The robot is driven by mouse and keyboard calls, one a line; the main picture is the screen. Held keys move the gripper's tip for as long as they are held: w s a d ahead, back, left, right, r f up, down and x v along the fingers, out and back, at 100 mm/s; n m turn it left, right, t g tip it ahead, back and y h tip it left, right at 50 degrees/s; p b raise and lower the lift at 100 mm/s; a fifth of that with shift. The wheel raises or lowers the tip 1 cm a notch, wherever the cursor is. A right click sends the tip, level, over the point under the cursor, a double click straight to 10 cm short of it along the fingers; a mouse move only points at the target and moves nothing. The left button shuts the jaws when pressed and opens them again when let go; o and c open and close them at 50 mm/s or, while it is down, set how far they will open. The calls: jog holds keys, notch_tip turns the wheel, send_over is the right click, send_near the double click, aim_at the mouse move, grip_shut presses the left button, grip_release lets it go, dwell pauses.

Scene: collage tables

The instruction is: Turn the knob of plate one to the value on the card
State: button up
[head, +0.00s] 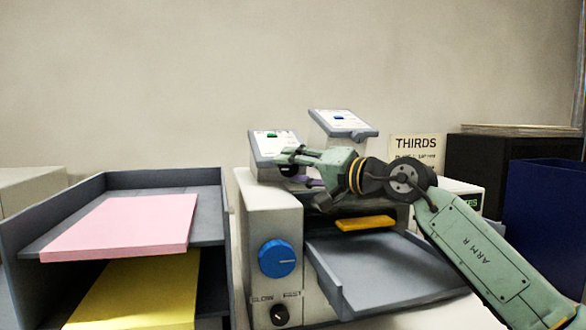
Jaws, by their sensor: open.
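Two tilted grey boxes with white faces stand at the back. The left plate (262,146) has a green mark, and the right plate (333,119) has a blue mark; their numbering is too small to read. A dark round shape, perhaps a knob, shows under my gripper at the left plate and is partly hidden. My gripper (284,155) is open, with its fingers in front of the left plate; I cannot tell whether they touch it. A cream card (416,150) reads "THIRDS" with a smaller line below, partly covered by my arm.
A grey machine (268,215) with a large blue dial (276,258) stands in front, its tray (385,285) sticking out. A paper rack (20,240) with pink and yellow sheets is at left. Black and blue boxes (545,215) stand at right. Space above the plates is clear.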

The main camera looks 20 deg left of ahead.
jog(key=v, duration=1.1)
jog(key=shift+s+d+r, duration=0.1)
jog(key=shift+s+d, duration=0.05)
jog(key=shift+d, duration=0.05)
